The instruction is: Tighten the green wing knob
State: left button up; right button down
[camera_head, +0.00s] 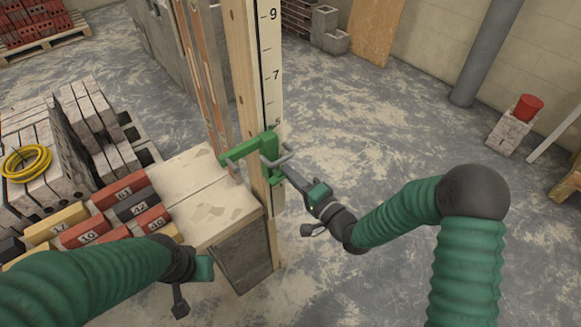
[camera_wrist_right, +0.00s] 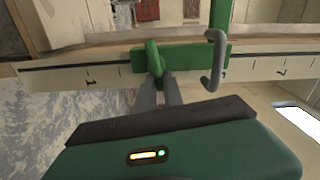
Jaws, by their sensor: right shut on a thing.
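A green clamp (camera_head: 240,150) sits across an upright timber with a black-marked white scale (camera_head: 270,70). In the right wrist view the clamp (camera_wrist_right: 195,56) crosses the scale, with a bent grey rod (camera_wrist_right: 217,62) beside it. The green wing knob (camera_wrist_right: 153,58) stands out from the clamp's face toward my right gripper. My right gripper (camera_wrist_right: 160,88) is shut on the knob, and its fingers cover the knob's near part. In the head view the right gripper (camera_head: 287,172) reaches the clamp from the right. My left gripper (camera_head: 195,275) is low at the left, away from the clamp; its jaws are unclear.
A pale block-topped stand (camera_head: 243,255) is beside the timber's foot. Numbered bricks (camera_head: 85,232), grey blocks and a yellow coil (camera_head: 27,163) lie at the left. The floor between is open.

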jog(key=shift+a+m+p, duration=0.1)
jog(key=shift+m+p, duration=0.5)
jog(key=shift+m, duration=0.4)
jog(key=c, duration=1.5)
grip_release()
jog(key=shift+o, duration=0.2)
jog(key=v, duration=1.7)
jog(key=shift+p, duration=0.45)
jog(key=shift+w+f, duration=0.1)
